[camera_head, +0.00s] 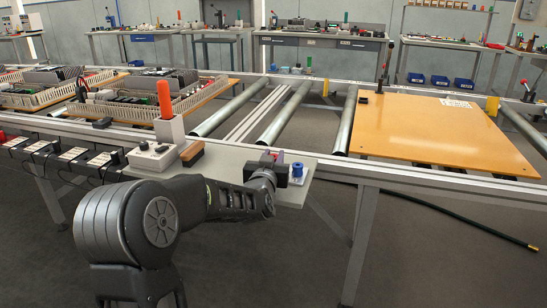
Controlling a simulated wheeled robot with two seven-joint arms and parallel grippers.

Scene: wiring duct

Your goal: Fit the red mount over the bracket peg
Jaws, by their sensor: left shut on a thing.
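My left gripper (281,178) is at the right end of the grey shelf along the table's front edge, with my dark arm behind it. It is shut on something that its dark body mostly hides. A small red piece (274,154) shows at the top of the gripper; I cannot tell whether it is the red mount. A small blue spool-like part (297,170) on a white base stands just right of the gripper. I cannot make out the bracket peg clearly. My right gripper is out of view.
An orange-red upright part (165,99) stands on a white block, behind a control box (152,155) with knobs. A brown block (192,153) lies beside it. Crates (150,113) fill the left; rollers (285,112) and a wooden board (440,135) lie right.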

